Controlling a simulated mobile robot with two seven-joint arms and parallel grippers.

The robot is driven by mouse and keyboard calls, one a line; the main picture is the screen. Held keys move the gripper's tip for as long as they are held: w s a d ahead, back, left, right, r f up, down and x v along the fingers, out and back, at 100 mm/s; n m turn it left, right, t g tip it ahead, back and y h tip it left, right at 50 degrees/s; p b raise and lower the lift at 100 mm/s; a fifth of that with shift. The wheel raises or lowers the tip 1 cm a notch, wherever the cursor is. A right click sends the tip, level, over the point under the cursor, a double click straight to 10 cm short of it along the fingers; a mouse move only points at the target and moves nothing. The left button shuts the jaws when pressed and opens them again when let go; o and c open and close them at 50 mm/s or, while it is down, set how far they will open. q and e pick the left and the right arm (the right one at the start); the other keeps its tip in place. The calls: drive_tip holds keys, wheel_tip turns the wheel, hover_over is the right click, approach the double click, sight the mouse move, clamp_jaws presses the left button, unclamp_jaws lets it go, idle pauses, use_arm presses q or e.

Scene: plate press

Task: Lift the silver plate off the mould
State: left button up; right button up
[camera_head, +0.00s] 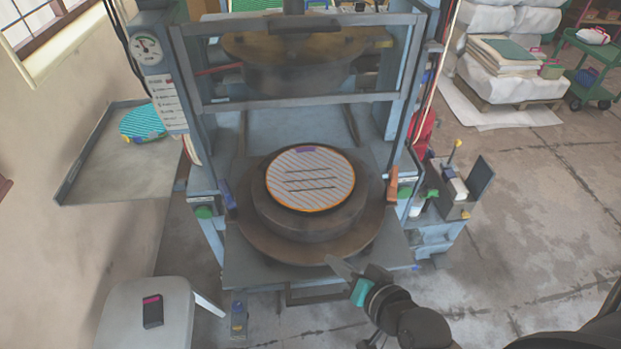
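The silver plate (310,178) is a round disc with diagonal stripes, an orange rim and a few dark slots. It lies flat on top of the round dark brown mould (312,222) in the press. A small purple mark shows at its back edge. My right gripper (340,266) comes in from the lower right and is at the front of the mould's wide base in the picture, apart from the plate. Its fingers overlap in this view, so I cannot tell whether it is open or shut. My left gripper is not in view.
The press frame (187,62) stands around the mould, with a raised upper platen (295,72) above. A grey side tray (108,172) holds a striped teal item (146,122). A grey stool (125,310) carries a dark device (152,311).

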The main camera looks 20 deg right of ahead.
drive_tip(key=d+r+m+t+h, duration=0.4)
drive_tip(key=d+r+m, duration=0.1)
drive_tip(key=d+m, duration=0.25)
approach(353, 181)
drive_tip(key=shift+h, duration=0.3)
drive_tip(key=x, duration=0.7)
drive_tip(key=shift+w+a+f, duration=0.1)
drive_tip(key=shift+w+a, duration=0.05)
drive_tip(key=shift+w, duration=0.05)
drive_tip(key=shift+c, duration=0.3)
clamp_jaws()
idle(1.0)
